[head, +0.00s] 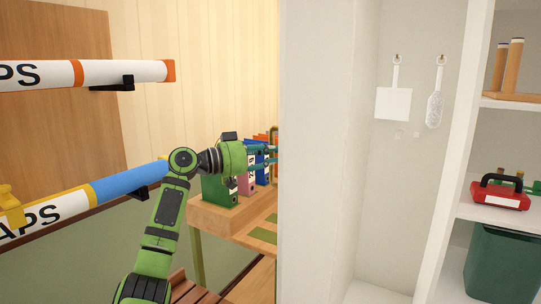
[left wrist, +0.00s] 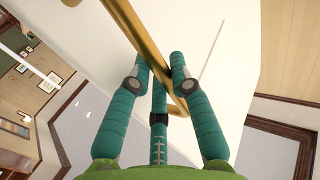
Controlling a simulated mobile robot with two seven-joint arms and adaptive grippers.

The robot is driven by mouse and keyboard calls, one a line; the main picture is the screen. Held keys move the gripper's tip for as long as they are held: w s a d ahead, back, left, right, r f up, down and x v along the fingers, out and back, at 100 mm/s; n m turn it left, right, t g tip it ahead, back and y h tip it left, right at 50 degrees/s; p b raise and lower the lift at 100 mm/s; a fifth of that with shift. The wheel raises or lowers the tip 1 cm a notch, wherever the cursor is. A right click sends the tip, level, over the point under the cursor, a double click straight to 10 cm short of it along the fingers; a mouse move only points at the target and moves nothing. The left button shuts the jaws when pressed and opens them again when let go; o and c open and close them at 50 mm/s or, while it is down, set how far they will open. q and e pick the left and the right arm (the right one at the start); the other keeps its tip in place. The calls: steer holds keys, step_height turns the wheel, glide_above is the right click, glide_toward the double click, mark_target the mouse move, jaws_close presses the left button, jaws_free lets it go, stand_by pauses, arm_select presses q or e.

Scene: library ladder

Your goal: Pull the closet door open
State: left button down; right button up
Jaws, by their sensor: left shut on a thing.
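The closet door (head: 315,150) is the tall white panel in the middle of the head view. It stands open, and the inside of the closet shows to its right. My left gripper (head: 264,153) reaches to the panel's left edge, and its fingertips are partly hidden there. In the left wrist view, the gripper's teal fingers (left wrist: 158,72) are shut on a brass bar handle (left wrist: 142,38), which runs between them in front of the white door face (left wrist: 215,65). My right gripper is not in view.
The closet has a white back wall with a hanging brush (head: 434,108) and shelves holding a red box (head: 500,194) and a green bin (head: 500,263). Left of the door are a wooden desk (head: 215,217) with binders and two map tubes (head: 120,71) on the left.

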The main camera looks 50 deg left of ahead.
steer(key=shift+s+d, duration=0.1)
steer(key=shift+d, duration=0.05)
arm_select(q)
steer(key=c, duration=1.1)
jaws_free()
steer(key=v, duration=1.2)
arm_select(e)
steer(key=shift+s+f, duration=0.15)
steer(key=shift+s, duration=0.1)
arm_select(q)
steer(key=shift+w+d, duration=0.1)
